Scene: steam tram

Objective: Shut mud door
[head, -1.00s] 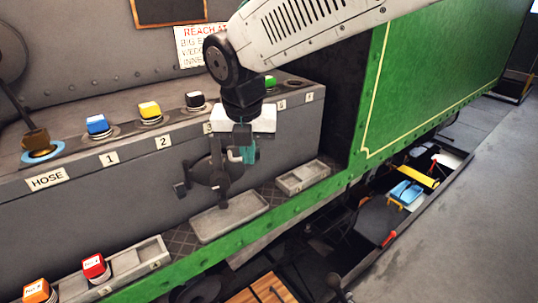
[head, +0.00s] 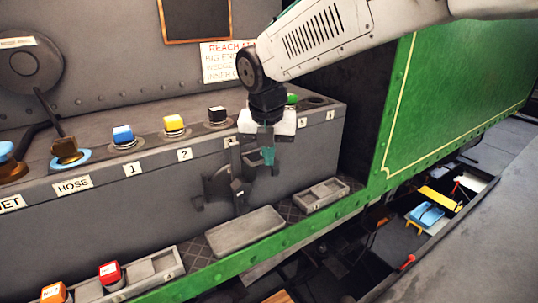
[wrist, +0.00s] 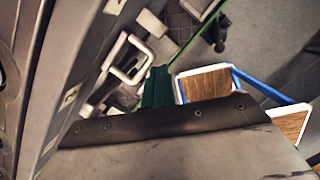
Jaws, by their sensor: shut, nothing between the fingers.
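My gripper (head: 267,170), a white block with teal fingers, points down in front of the grey bench. It is shut and empty. A dark round fitting with a crossbar (head: 220,188) is just left of and below the fingers, at the bench front; it looks like the mud door. I cannot tell how far open it stands or whether my fingers touch it. In the wrist view a teal finger (wrist: 157,88) shows beyond a large grey surface that hides much of the scene; the door is not clear there.
The bench (head: 100,208) carries coloured blocks, including blue (head: 122,134) and yellow (head: 174,123). Below is a shallow grey tray (head: 244,231), with a smaller tray (head: 321,195) to its right. A green panel (head: 450,90) stands right. A crate of tools (head: 478,200) lies beyond the green edge.

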